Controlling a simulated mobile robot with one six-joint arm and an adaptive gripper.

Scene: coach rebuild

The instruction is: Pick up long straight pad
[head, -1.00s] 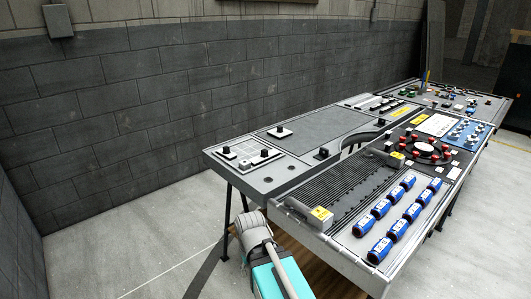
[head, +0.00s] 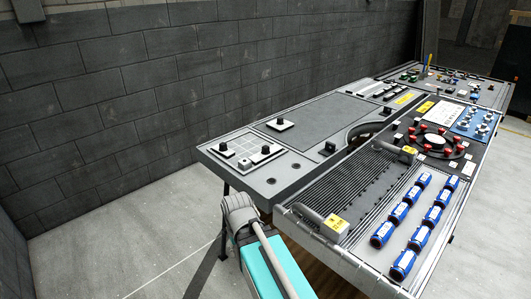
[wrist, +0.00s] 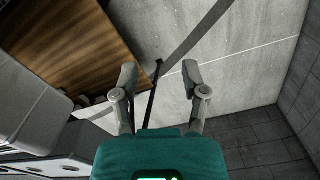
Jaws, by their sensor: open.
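My gripper (wrist: 160,80) is open and empty in the wrist view, its two grey fingers spread above the floor. No pad is between them. In the head view my arm stands beside the near left end of the benches, and the gripper's fingers cannot be made out there. I cannot tell for certain which piece is the long straight pad. Candidates are pieces with black knobs on the left bench: a small square one (head: 280,124), a panel group (head: 246,151) near the left end, and a row of dark pieces (head: 377,90) further back.
The left bench (head: 290,178) and a ribbed station (head: 362,185) with grey end pieces stand close together. Several blue cylinders (head: 405,213) lie on the right. A red-knobbed ring (head: 436,141) is behind them. Concrete floor (head: 110,240) is clear at left, before a block wall (head: 190,75).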

